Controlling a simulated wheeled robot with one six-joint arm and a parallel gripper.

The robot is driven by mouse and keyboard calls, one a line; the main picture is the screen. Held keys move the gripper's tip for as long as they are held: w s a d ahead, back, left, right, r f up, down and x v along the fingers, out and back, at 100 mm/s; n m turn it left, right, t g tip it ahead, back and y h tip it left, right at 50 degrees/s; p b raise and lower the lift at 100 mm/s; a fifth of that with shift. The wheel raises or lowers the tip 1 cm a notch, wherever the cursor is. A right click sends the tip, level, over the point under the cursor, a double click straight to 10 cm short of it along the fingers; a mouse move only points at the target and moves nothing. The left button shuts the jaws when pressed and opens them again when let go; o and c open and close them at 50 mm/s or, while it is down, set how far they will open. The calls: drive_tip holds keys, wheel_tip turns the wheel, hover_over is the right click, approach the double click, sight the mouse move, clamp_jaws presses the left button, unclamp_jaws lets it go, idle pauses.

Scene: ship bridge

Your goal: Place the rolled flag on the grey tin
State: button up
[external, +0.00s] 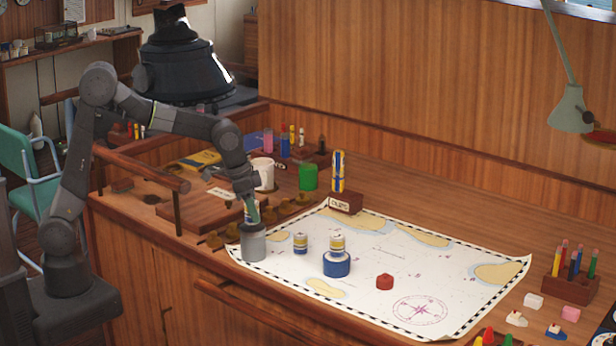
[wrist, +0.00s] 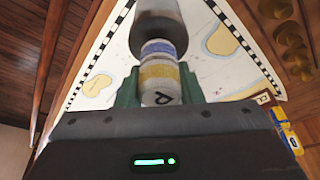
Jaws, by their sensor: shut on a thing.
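My gripper (external: 251,213) has green fingers and points down over the grey tin (external: 253,243), which stands on the chart's left corner. In the wrist view my gripper (wrist: 158,92) is shut on a rolled flag (wrist: 160,72) with blue, yellow and white bands and a dark letter. The grey tin (wrist: 156,18) shows just beyond the flag's end. In the external view the fingers hide most of the held flag, close above the tin's top. I cannot tell whether flag and tin touch.
Another banded roll (external: 300,243) stands on the chart (external: 440,262). A similar one (external: 337,243) sits on a blue tin (external: 336,265). A red piece (external: 384,282) lies to the right. A green tin (external: 308,177) and a wooden block (external: 345,203) with a tall roll stand behind.

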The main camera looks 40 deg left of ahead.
drive_tip(key=shift+f, duration=0.5)
drive_tip(key=shift+f, duration=0.15)
drive_tip(key=o, duration=0.9)
drive_tip(key=shift+o, duration=0.2)
drive_tip(key=shift+r, duration=0.4)
drive_tip(key=v, duration=1.1)
drive_tip(key=shift+r+b, duration=0.25)
drive_tip(key=shift+b, duration=0.15)
drive_tip(key=shift+o, duration=0.5)
drive_tip(key=shift+s+a, duration=0.1)
